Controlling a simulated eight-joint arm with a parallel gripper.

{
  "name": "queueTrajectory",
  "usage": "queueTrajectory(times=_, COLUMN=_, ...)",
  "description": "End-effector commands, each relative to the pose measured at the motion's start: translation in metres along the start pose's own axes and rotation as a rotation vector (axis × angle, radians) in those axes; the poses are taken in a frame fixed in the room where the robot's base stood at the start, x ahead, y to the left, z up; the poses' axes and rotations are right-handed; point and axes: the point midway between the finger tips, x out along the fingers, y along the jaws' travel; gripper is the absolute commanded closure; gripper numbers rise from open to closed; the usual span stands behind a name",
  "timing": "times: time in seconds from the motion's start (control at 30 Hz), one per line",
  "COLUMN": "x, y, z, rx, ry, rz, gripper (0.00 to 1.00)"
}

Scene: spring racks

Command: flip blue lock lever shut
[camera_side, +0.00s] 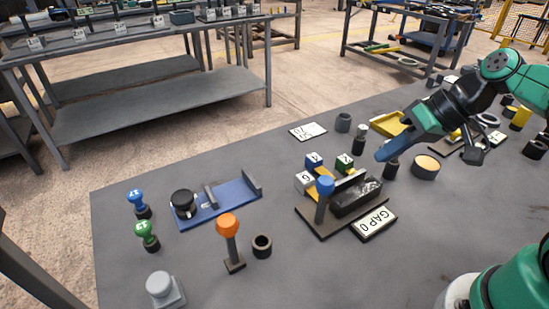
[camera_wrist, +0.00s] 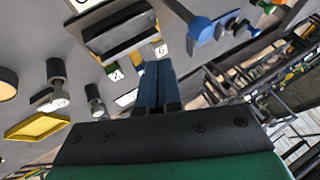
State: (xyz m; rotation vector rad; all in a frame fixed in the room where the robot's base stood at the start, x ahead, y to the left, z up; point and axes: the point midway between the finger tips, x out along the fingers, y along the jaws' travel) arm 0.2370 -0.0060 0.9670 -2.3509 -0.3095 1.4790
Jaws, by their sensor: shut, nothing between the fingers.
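The blue lock lever (camera_side: 325,187) is a round blue knob on a grey post, standing upright at the front left of a brown base plate (camera_side: 314,227). A dark block (camera_side: 357,198) lies on that plate beside it. The lever's blue knob also shows at the top of the wrist view (camera_wrist: 201,30), right of the fingertips. My gripper (camera_side: 382,156) is at the right, above and behind the plate, apart from the lever. Its blue fingers (camera_wrist: 157,66) are together, with nothing between them.
A "GAP 0" sign (camera_side: 374,223) lies in front. An orange-knobbed lever (camera_side: 228,226), a black ring (camera_side: 262,246) and a blue fixture (camera_side: 232,206) are to the left. A yellow tray (camera_side: 391,124) and several cylinders crowd the right.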

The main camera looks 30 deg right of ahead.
Motion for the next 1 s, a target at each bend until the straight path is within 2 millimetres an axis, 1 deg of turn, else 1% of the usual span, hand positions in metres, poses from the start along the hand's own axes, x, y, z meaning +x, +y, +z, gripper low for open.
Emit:
queueTrajectory(times=0.1, x=0.016, y=-0.001, z=0.0, rx=-0.004, ry=0.0, rz=-0.001, gripper=1.0)
queueTrajectory(times=0.27, x=0.035, y=-0.001, z=0.0, rx=-0.003, ry=0.0, rz=-0.001, gripper=1.0)
queueTrajectory(times=0.5, x=0.053, y=-0.024, z=0.003, rx=-0.005, ry=-0.002, rz=-0.001, gripper=1.0)
queueTrajectory(times=0.7, x=0.058, y=-0.032, z=0.003, rx=-0.001, ry=0.0, rz=0.0, gripper=1.0)
queueTrajectory(times=1.0, x=0.059, y=-0.033, z=0.003, rx=0.0, ry=0.001, rz=0.0, gripper=1.0)
